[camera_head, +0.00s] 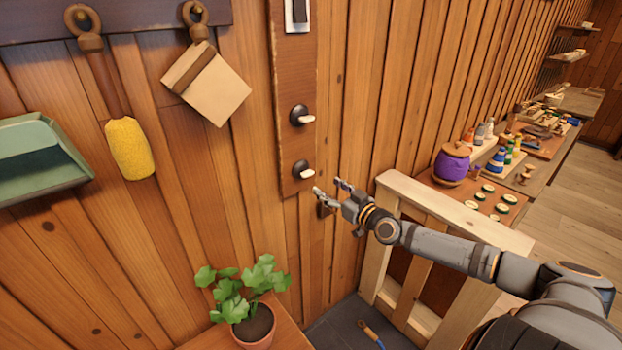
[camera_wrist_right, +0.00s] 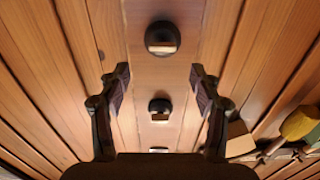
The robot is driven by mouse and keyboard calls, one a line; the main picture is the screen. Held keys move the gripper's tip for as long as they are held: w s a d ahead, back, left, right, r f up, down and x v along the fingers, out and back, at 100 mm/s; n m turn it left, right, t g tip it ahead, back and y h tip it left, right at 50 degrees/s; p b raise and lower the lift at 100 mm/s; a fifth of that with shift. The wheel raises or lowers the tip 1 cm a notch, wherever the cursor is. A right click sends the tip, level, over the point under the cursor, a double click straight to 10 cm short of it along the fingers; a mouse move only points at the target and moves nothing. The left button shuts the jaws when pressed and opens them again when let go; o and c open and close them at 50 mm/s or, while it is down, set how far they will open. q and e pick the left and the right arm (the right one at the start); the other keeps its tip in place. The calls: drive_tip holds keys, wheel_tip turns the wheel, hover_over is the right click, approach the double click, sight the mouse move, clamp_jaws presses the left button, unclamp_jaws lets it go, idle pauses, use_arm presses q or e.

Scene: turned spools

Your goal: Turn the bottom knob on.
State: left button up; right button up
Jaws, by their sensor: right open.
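The bottom knob (camera_head: 303,170) is a dark round base with a pale lever pointing right, low on a brown wall panel (camera_head: 296,75). In the right wrist view, which looks turned over, the bottom knob (camera_wrist_right: 162,38) appears as the top one, its pale bar lying level. My right gripper (camera_head: 329,188) is open and empty, just below and to the right of the bottom knob, apparently apart from it. In the wrist view its fingertips (camera_wrist_right: 160,75) are spread wide with nothing between them. My left gripper is not in view.
A similar upper knob (camera_head: 301,116) and a switch (camera_head: 298,14) sit above on the panel. A wooden frame (camera_head: 450,222) stands under my right arm. A potted plant (camera_head: 252,325) is below left. A yellow brush (camera_head: 129,148) and other tools hang left.

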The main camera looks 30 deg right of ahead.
sight(309, 175)
drive_tip(key=w+p, duration=0.1)
drive_tip(key=w, duration=0.1)
drive_tip(key=w+p, duration=0.1)
drive_tip(key=w, duration=0.2)
drive_tip(key=w+a+p, duration=0.1)
drive_tip(key=w, duration=0.2)
drive_tip(key=shift+r, duration=0.1)
drive_tip(key=shift+w+a, duration=0.1)
drive_tip(key=shift+w, duration=0.25)
drive_tip(key=c, duration=1.1)
drive_tip(key=shift+c, duration=0.2)
